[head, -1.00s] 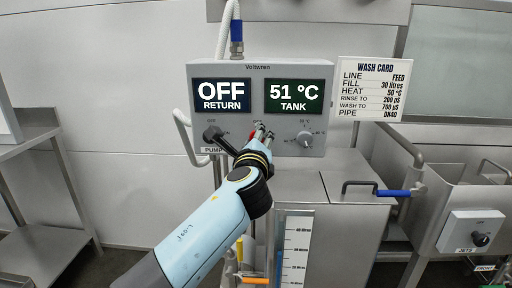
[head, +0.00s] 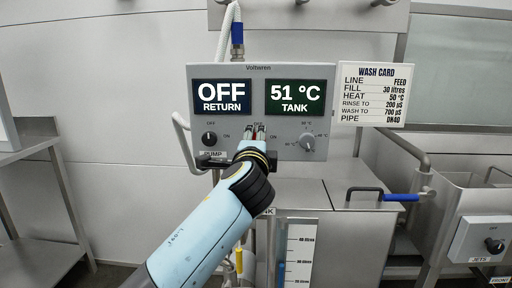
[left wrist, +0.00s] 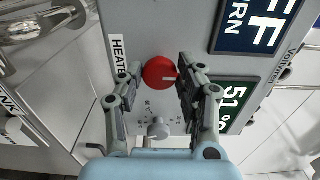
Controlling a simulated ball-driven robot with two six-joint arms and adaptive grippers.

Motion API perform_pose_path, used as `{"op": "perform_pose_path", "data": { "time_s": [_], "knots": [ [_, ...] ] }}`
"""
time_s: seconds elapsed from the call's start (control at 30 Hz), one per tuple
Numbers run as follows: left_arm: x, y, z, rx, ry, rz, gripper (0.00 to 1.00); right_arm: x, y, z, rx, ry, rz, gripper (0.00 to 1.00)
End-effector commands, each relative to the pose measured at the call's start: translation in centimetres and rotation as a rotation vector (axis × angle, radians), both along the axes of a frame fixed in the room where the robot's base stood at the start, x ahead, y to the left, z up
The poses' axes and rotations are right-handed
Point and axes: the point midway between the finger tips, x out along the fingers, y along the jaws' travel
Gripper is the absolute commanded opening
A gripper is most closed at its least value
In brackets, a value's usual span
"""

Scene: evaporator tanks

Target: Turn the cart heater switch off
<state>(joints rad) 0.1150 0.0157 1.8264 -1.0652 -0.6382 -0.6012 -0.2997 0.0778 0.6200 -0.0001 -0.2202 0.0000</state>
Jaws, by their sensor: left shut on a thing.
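The grey control panel (head: 288,70) of the cart carries the red heater switch knob (left wrist: 158,72), under the HEATER label (left wrist: 119,58) in the left wrist view. The knob's white mark points right in that view, towards the displays. My left gripper (head: 255,131) is at the lower middle of the panel and hides most of the knob in the head view. In the left wrist view its fingers (left wrist: 156,88) stand on either side of the knob, shut on it. My right gripper is not in view.
The pump switch (head: 209,139) is left of the gripper and a temperature dial (head: 307,142) right of it. Displays above read OFF RETURN (head: 222,95) and 51 °C TANK (head: 294,96). A wash card (head: 373,94) and a blue-handled valve (head: 402,197) are to the right.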

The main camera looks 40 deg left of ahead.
Motion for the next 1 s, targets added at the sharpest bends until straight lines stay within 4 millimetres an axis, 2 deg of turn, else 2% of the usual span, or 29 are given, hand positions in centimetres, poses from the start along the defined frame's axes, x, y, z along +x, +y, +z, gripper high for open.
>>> {"op": "perform_pose_path", "data": {
  "time_s": [0.57, 0.6, 0.7, 0.73, 1.0],
  "knots": [
    [-0.06, 0.02, -0.23, -0.03, -0.012, 0.002, 0.04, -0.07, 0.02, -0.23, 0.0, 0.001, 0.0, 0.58],
    [-0.06, 0.02, -0.23, -0.029, -0.012, 0.002, 0.4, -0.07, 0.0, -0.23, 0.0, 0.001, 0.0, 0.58],
    [-0.04, 0.01, -0.2, -0.029, -0.013, 0.001, 0.53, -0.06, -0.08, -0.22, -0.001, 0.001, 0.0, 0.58],
    [-0.04, 0.01, -0.18, -0.029, -0.013, 0.001, 0.57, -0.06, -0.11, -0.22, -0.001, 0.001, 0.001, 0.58],
    [-0.11, -0.05, -0.1, -0.027, -0.014, 0.0, 0.57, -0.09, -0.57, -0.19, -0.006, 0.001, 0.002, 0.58]
  ]
}}
